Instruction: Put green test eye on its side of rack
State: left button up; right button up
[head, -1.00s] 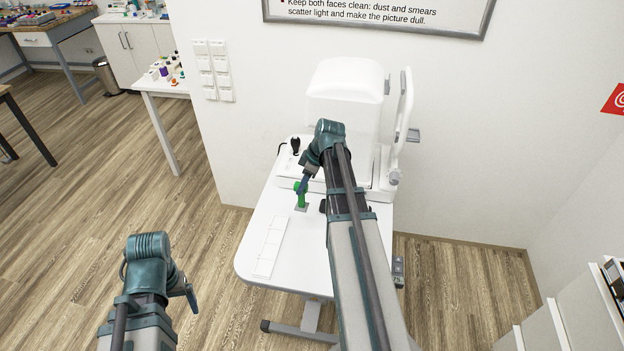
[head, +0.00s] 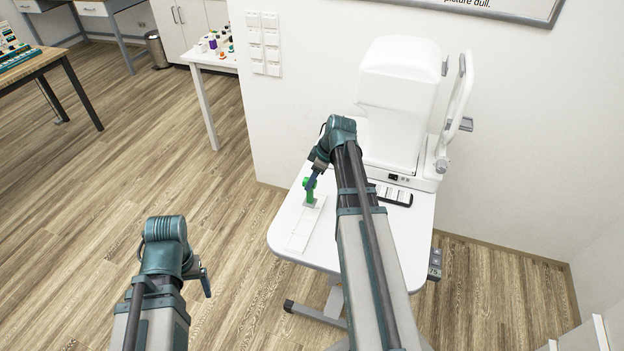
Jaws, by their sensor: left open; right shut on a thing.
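The green test eye (head: 309,190) is upright in my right gripper (head: 313,178), which is shut on it. The eye is at the far end of a white, segmented strip, which looks like the rack (head: 300,236), on the white table (head: 280,241). A small pale base shows under the eye; I cannot tell whether it touches the rack. My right forearm hides part of the table. My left gripper (head: 206,281) is open and empty, over the floor to the left of the table.
A white instrument (head: 398,95) stands at the back of the table against the wall. A black-and-white tray (head: 393,195) lies in front of it, right of my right arm. A side table (head: 207,58) with small items stands back left.

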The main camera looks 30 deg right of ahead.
aim_at(312, 189)
jog(key=shift+f+b, duration=2)
jog(key=shift+f, duration=0.15)
jog(key=shift+f+b, duration=0.6)
jog(key=o, duration=1.1)
jog(key=shift+c, duration=0.2)
jog(key=shift+r, duration=0.1)
jog(key=p+v, duration=1.3)
jog(key=shift+r, duration=0.3)
jog(key=shift+s+d, duration=0.1)
jog(key=shift+s, duration=0.05)
